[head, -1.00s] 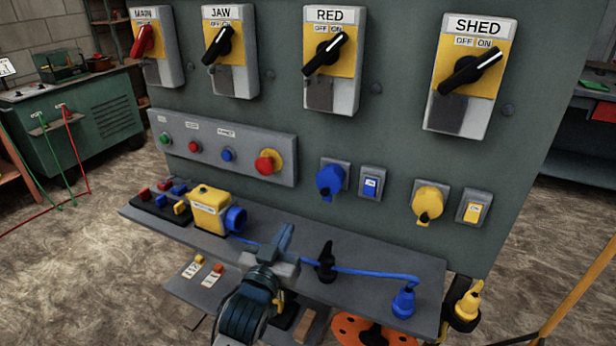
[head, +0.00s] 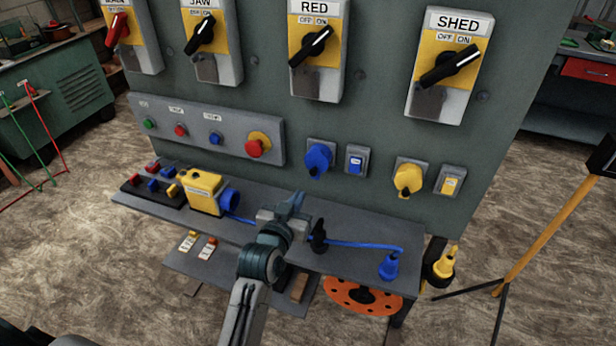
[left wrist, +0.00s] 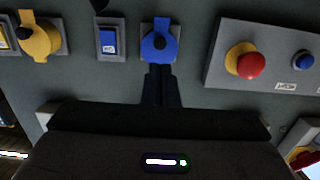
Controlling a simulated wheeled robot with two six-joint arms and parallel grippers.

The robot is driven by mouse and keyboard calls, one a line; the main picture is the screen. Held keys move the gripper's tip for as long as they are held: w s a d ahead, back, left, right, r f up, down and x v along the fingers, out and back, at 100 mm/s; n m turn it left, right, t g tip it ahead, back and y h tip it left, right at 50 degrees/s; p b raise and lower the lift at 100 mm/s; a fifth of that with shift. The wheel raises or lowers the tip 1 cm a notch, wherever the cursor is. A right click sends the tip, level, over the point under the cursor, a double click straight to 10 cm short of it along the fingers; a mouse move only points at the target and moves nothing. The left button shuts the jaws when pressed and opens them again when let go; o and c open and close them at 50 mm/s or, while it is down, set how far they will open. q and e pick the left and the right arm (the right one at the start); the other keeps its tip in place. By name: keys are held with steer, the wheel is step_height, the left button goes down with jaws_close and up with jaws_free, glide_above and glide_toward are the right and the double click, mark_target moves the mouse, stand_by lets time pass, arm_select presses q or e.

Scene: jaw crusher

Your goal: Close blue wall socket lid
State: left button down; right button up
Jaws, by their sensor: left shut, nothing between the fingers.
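The blue wall socket (head: 318,159) is on the grey-green panel, right of the red stop button. It also shows in the left wrist view (left wrist: 158,45), which looks upside down. Its round blue lid part has a small dark spot; I cannot tell how far the lid stands open. My left gripper (head: 296,200) is shut and empty, below and slightly left of the socket in the head view. Its fingers (left wrist: 161,82) point at the socket in the left wrist view and seem just short of it; contact cannot be made out. My right gripper is not in view.
A blue switch (head: 356,161) and a yellow socket (head: 409,178) are to the right. The red stop button (head: 257,145) is to the left. Below, the shelf (head: 345,262) carries a yellow box (head: 203,193) and a blue plug (head: 389,265) with its cable.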

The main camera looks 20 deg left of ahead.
mark_target(313, 173)
arm_select(q)
steer(key=w, duration=0.2)
steer(key=w+p, duration=0.1)
steer(key=w, duration=0.4)
steer(key=shift+w+d+f+p, duration=0.1)
steer(key=shift+f+p, duration=0.15)
steer(key=shift+p, duration=0.05)
steer(key=shift+w+f, duration=0.15)
steer(key=shift+w, duration=0.25)
steer(key=shift+f+b, duration=0.2)
steer(key=shift+b, duration=0.2)
steer(key=b, duration=0.1)
steer(key=w+t+b, duration=0.1)
steer(key=shift+f+b, duration=0.2)
steer(key=shift+b, duration=0.1)
steer(key=shift+r+t, duration=0.2)
steer(key=shift+t, duration=0.1)
steer(key=shift+r, duration=0.1)
steer(key=shift+r, duration=0.1)
